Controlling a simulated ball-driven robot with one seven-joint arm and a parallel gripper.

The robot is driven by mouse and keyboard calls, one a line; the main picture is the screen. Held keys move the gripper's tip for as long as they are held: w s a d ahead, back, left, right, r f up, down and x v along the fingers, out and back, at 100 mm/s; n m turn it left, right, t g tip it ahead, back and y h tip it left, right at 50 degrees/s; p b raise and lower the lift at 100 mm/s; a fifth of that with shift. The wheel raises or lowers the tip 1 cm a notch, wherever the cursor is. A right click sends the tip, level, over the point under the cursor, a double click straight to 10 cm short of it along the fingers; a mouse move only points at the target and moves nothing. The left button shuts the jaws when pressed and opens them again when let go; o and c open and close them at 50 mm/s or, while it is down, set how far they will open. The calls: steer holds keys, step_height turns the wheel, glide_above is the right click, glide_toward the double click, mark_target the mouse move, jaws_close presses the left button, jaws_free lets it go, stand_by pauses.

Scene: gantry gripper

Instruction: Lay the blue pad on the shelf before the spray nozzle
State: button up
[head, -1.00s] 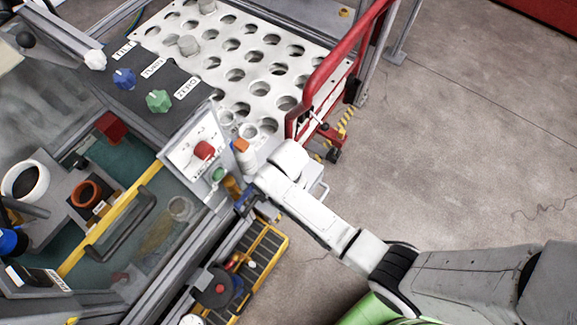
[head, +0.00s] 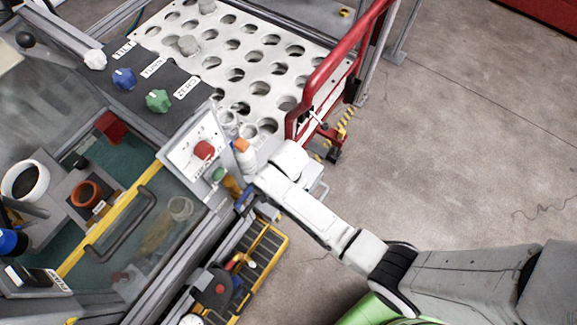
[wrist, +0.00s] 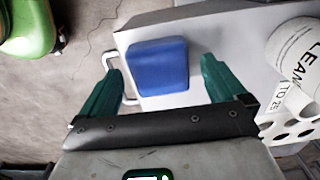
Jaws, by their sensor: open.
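The blue pad (wrist: 158,67) lies flat on a light grey shelf (wrist: 225,32) in the wrist view. My gripper (wrist: 160,62) is open, with one green finger on each side of the pad and gaps between fingers and pad. A white bottle (wrist: 303,50) with a "CLEAN" label is at the right edge of the wrist view; its top is out of that view. In the head view an orange spray nozzle (head: 240,146) shows beside my white wrist. My arm hides most of the shelf there, and I cannot make out the fingertips.
A perforated white plate (head: 262,88) lies behind the nozzle. A red rail (head: 335,70) stands to its right. A control panel with a red button (head: 204,149) is close on the left. A yellow-edged rack (head: 262,250) sits below. The concrete floor at right is open.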

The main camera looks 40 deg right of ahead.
step_height(320, 180, up, 11)
steer(key=s+d+r+n, duration=0.3)
steer(key=s+n, duration=0.3)
steer(key=s, duration=0.2)
steer(key=s+d+r+n+t, duration=0.1)
steer(key=s+d+r+n, duration=0.3)
steer(key=s+n, duration=0.3)
steer(key=shift+s+d+r+n+p, duration=0.15)
steer(key=shift+s+d+n+p, duration=0.25)
steer(key=shift+s, duration=0.35)
